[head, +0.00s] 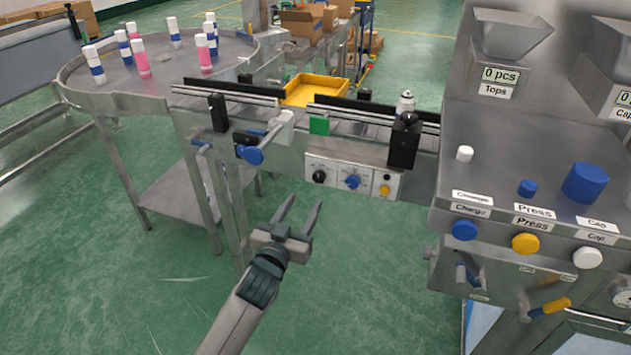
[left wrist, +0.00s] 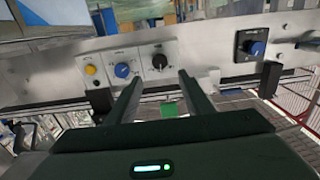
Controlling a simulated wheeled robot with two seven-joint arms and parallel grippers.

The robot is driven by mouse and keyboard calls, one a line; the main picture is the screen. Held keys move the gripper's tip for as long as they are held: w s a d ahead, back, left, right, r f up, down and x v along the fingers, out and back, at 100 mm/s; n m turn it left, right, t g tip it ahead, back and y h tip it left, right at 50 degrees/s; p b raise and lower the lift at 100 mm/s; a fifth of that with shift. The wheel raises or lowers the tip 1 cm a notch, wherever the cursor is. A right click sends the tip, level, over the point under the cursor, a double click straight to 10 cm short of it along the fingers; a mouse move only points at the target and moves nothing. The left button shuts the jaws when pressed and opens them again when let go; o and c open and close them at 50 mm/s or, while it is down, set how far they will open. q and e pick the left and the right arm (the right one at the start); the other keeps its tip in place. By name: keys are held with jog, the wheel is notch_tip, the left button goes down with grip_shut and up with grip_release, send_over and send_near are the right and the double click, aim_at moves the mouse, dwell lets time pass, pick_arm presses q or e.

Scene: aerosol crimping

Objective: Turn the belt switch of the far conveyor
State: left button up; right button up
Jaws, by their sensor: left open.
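The conveyor (head: 270,125) runs from the round table to the machine at the right. Its front panel (head: 335,172) carries a black knob (head: 319,177), a blue knob (head: 352,182) and a yellow button (head: 384,190). A separate blue knob on a black plate (head: 252,155) sits further left. Panel labels are too small to read, so I cannot tell which is the belt switch. In the left wrist view, the black knob (left wrist: 160,62), blue knob (left wrist: 122,70) and separate blue knob (left wrist: 257,48) show. My left gripper (head: 304,200) is open and empty, below and in front of the panel, apart from it.
The round table (head: 150,85) at back left holds several pink and blue-banded cans (head: 140,60). A yellow tray (head: 305,90) lies behind the conveyor. The machine (head: 530,150) with large buttons stands at right. Green floor (head: 330,280) is free below the conveyor.

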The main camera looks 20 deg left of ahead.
aim_at(318, 178)
pick_arm(q)
jog(key=w, duration=1)
jog(key=shift+w+d+p, duration=0.1)
jog(key=shift+d+p, duration=0.1)
jog(key=shift+p, duration=0.15)
jog(key=c, duration=1.1)
